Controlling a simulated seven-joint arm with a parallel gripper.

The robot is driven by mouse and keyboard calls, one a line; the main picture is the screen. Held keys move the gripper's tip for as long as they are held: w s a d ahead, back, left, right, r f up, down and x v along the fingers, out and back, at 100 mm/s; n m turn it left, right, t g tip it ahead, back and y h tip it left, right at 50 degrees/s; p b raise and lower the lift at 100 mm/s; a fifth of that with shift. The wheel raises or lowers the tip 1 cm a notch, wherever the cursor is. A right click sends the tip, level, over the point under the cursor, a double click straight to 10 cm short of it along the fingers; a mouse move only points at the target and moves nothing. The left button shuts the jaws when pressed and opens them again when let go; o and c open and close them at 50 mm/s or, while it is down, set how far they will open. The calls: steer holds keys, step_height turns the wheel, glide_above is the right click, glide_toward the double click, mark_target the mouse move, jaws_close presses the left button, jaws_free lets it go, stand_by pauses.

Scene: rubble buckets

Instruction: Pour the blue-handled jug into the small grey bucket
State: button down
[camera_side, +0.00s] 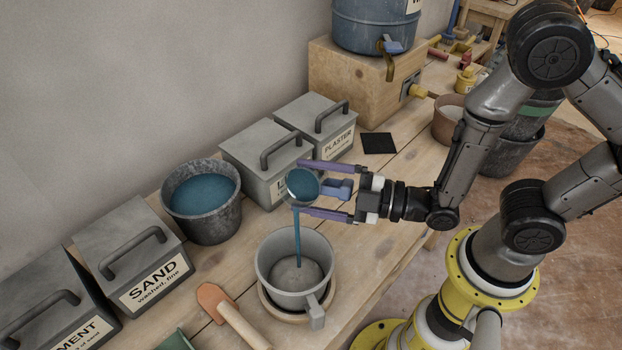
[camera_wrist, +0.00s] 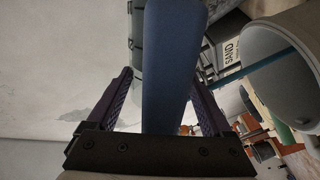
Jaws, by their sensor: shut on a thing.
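My gripper (camera_side: 325,189) is shut on the blue handle of the jug (camera_side: 302,187). The jug is held tilted above the small grey bucket (camera_side: 272,253), and a thin stream of blue liquid (camera_side: 297,230) falls from it into the bucket. The small grey bucket stands upright on a round wooden base and has a grey handle at its front right. Its grey inside shows, with a little at the bottom that I cannot make out. In the wrist view the blue handle (camera_wrist: 172,70) fills the middle between the fingers, and the bucket (camera_wrist: 285,65) is at the right.
A dark bucket of blue liquid (camera_side: 208,222) stands left of the small bucket. Grey lidded bins (camera_side: 262,152) line the wall. A trowel (camera_side: 230,313) lies in front. A blue tank (camera_side: 372,25) with a tap sits on a wooden box behind. A black square (camera_side: 379,143) lies on clear bench.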

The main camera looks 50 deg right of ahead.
mark_target(309, 202)
steer(key=shift+s+a+f+n, duration=0.15)
steer(key=shift+a+f+n, duration=0.1)
steer(key=shift+f+n, duration=0.9)
steer(key=shift+s+a+f+n, duration=0.15)
steer(key=shift+f+n, duration=0.55)
steer(key=shift+n, duration=0.75)
steer(key=n, duration=0.1)
steer(key=f+n, duration=0.1)
steer(key=a+n, duration=0.1)
steer(key=n, duration=0.1)
steer(key=shift+s+a+f, duration=0.1)
steer(key=shift+s+f, duration=0.1)
steer(key=shift+s, duration=0.1)
